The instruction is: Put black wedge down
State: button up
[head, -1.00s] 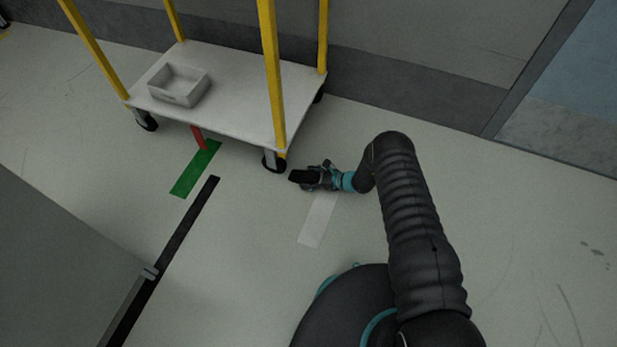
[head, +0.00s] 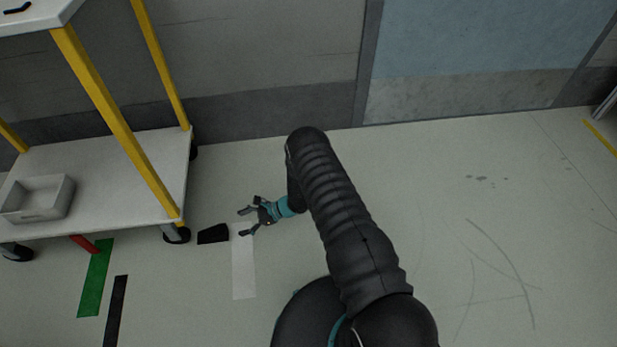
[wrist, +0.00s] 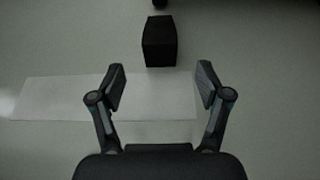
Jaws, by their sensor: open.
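The black wedge (head: 213,234) lies on the floor beside a wheel of the trolley, just left of the white floor strip (head: 243,272). My gripper (head: 242,222) is open and empty to the right of the wedge, apart from it. In the wrist view the wedge (wrist: 159,42) lies ahead of and beyond the open fingertips (wrist: 161,86), roughly centred between them. The white strip (wrist: 60,98) crosses below the fingers there.
The trolley (head: 120,190) with yellow posts stands at the left, with a grey bin (head: 38,215) on its lower shelf. Its wheel (head: 176,235) is close to the wedge. Green (head: 96,280) and black (head: 115,310) floor strips lie front left. The floor at right is clear.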

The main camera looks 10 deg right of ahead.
notch_tip(320, 180, up, 23)
jog(key=w+d+n+g+h, duration=0.2)
jog(key=w+n, duration=0.1)
jog(key=n, duration=0.3)
jog(key=s+d+r+n+h, duration=0.1)
jog(key=s+d+r+n, duration=0.2)
jog(key=r, duration=0.6)
jog(key=s+d+r+n+h, duration=0.2)
jog(key=s+r, duration=0.1)
jog(key=r, duration=0.6)
jog(key=s+d+r+n+t+h, duration=0.1)
jog(key=s+d+r+n+h, duration=0.1)
jog(key=s+d+r, duration=0.35)
jog(key=s+d+r+n+t+h, duration=0.1)
jog(key=s+d+r+n+h, duration=0.1)
jog(key=s+r, duration=0.55)
jog(key=s+d+r+n+t+h, duration=0.2)
jog(key=s+d+r, duration=0.1)
jog(key=s, duration=0.4)
jog(key=s+d+r+n+t+h, duration=0.1)
jog(key=s+d+r+t+h, duration=0.1)
jog(key=s+d, duration=0.4)
jog(key=shift+s+d+r+n+t, duration=0.3)
jog(key=shift+s+r+n, duration=0.1)
